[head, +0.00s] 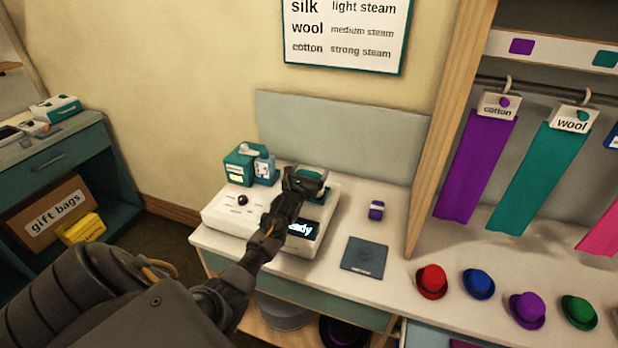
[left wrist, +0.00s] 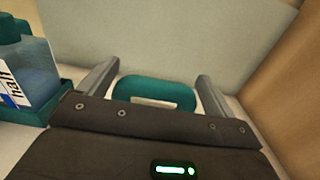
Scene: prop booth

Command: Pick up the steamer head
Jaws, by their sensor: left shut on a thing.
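The steamer head (head: 313,174) is a teal piece at the back right of the white steamer base (head: 228,216), mostly hidden behind my gripper in the head view. In the left wrist view the teal steamer head (left wrist: 153,90), with a pale strip on it, sits between the two grey fingers. My left gripper (head: 305,181) is shut on it, over the base's right side. I cannot tell whether the steamer head is clear of the base. My right gripper is in neither view.
A teal caddy (head: 238,168) stands behind the base. A small purple item (head: 376,210) and a dark square pad (head: 365,258) lie to the right. Several small hats, including a red one (head: 432,281), line the right counter. A grey panel (head: 340,128) backs the counter.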

